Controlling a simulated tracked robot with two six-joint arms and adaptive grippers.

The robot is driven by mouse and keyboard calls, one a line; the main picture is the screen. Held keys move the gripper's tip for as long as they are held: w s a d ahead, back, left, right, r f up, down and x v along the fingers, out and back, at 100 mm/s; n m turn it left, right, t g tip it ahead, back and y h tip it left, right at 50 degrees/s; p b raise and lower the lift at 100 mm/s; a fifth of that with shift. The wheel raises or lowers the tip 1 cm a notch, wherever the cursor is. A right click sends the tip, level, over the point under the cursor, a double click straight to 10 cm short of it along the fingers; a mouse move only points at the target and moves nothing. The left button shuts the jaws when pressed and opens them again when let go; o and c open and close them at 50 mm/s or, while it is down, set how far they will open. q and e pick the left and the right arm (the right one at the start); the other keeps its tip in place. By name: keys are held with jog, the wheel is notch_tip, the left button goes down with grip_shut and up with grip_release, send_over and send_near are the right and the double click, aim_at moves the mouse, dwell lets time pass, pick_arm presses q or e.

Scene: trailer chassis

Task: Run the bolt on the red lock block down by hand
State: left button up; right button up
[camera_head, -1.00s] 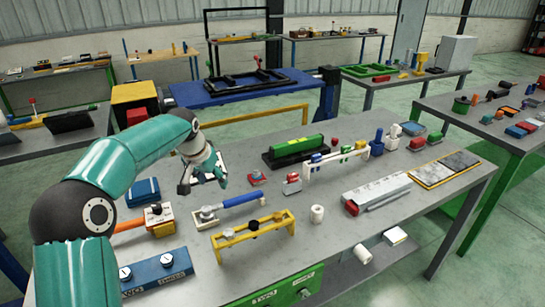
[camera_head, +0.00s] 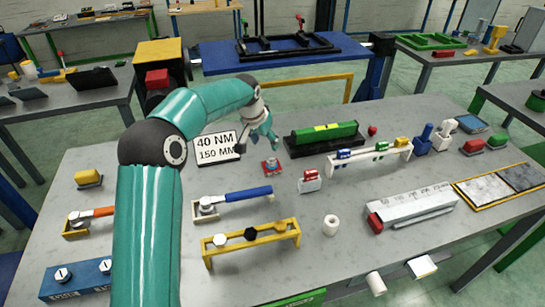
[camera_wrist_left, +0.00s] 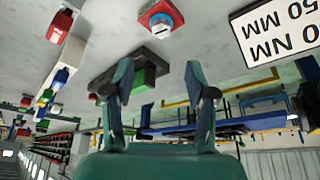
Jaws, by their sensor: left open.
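The red lock block (camera_head: 271,167) sits on the grey bench, with a grey bolt head (camera_head: 270,160) on top. In the left wrist view the red block (camera_wrist_left: 160,18) is at the top middle, with the bolt's pale round top (camera_wrist_left: 161,28) facing the camera. My left gripper (camera_head: 257,146) is above and just behind-left of the block in the head view, apart from it. In the left wrist view its two fingers (camera_wrist_left: 158,72) are spread with nothing held between them. The bolt's thread is hidden. My right gripper is not in view.
A "40 NM 150 MM" sign (camera_head: 217,147) stands left of my gripper. A black-and-green fixture (camera_head: 322,138) lies right of the block. A blue-handled wrench (camera_head: 248,194), a yellow rack (camera_head: 252,239) and a red-topped part (camera_head: 309,180) lie nearer the front.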

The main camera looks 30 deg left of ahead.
aim_at(272, 161)
pick_arm(q)
jog(key=p+x, duration=0.2)
jog(key=x, duration=0.9)
jog(key=shift+a+f+p, duration=0.1)
jog(key=shift+f+p, duration=0.25)
jog(key=shift+p, duration=0.05)
jog(key=c, duration=1.1)
jog(key=shift+w+d, duration=0.1)
jog(key=shift+d, duration=0.15)
grip_shut()
jog(key=shift+a, duration=0.2)
